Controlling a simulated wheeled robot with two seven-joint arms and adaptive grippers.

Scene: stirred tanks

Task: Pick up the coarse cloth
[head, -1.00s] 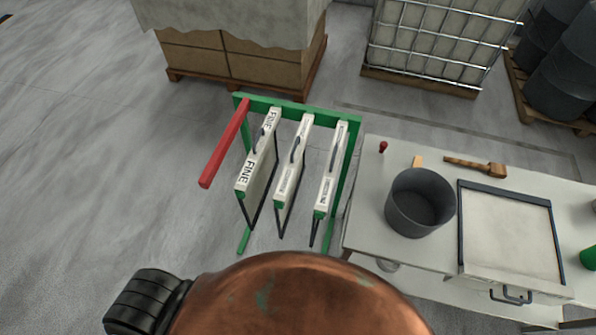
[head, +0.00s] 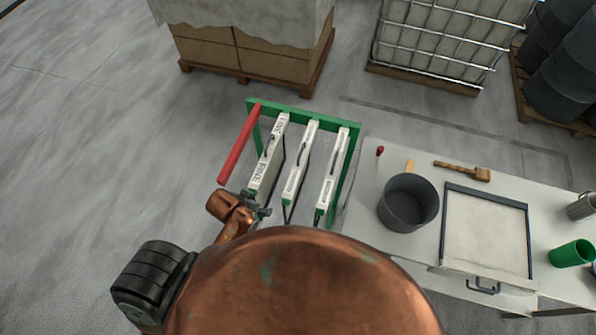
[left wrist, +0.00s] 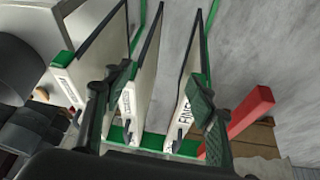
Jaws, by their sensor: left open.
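Three white framed cloths stand on edge in a green rack (head: 300,113). The left one (head: 266,158) reads FINE. The labels of the middle one (head: 301,160) and the right one (head: 332,172) are too small to read, so I cannot tell which is coarse. My left gripper (head: 258,207) is at the near end of the FINE cloth. In the left wrist view the open gripper (left wrist: 160,85) has its fingers spread, with the middle cloth (left wrist: 135,95) and the FINE cloth (left wrist: 180,95) showing between and behind them. My right gripper is out of view.
A red bar (head: 240,143) projects from the rack's left side. A table (head: 405,255) at the right bears a dark grey pot (head: 408,205), a mallet (head: 475,173), a framed tray (head: 445,225) and a green cup (head: 572,253). Open floor lies to the left.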

